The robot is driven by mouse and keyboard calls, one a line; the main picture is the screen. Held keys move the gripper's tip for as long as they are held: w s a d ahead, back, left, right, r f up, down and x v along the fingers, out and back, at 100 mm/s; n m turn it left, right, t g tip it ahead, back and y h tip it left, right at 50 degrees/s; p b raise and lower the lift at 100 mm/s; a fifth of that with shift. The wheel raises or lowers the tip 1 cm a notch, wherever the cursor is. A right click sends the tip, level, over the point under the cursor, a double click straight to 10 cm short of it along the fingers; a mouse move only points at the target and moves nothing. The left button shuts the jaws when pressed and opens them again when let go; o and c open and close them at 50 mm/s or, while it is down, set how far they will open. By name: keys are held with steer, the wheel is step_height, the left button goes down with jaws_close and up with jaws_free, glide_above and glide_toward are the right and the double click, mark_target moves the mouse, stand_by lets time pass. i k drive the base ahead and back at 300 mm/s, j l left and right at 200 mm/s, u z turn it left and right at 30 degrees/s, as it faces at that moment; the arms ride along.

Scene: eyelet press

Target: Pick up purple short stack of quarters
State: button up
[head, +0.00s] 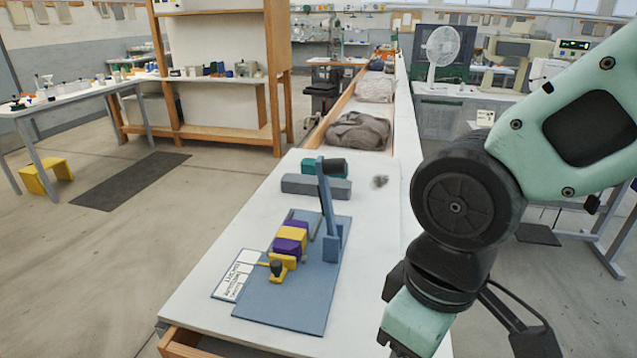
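On a blue base plate (290,308) on the white bench, a row of purple and yellow blocks lies beside a blue upright post (328,205). One purple block (297,216) is at the far end of the row. A yellow block (291,234) comes after it, then another purple block (287,246) nearer me. I cannot tell which purple block is the short stack of quarters. A yellow clamp-like piece with a dark knob (277,267) sits at the near end. My arm hangs at the right of the row, apart from it; my gripper's fingers are below the picture.
A white card with print (237,276) lies left of the plate. Grey cloth bundles (358,131) fill bins farther back. The bench's near left surface is clear.

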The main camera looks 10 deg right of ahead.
mark_target(292, 239)
steer(key=i+j+z, duration=0.25)
steer(key=j, duration=0.9)
steer(key=j+z, duration=0.25)
steer(key=j, duration=0.85)
steer(key=j+z, duration=0.25)
steer(key=j, duration=0.95)
steer(key=k+j+z, duration=0.1)
steer(key=j+z, duration=0.15)
steer(key=j, duration=0.9)
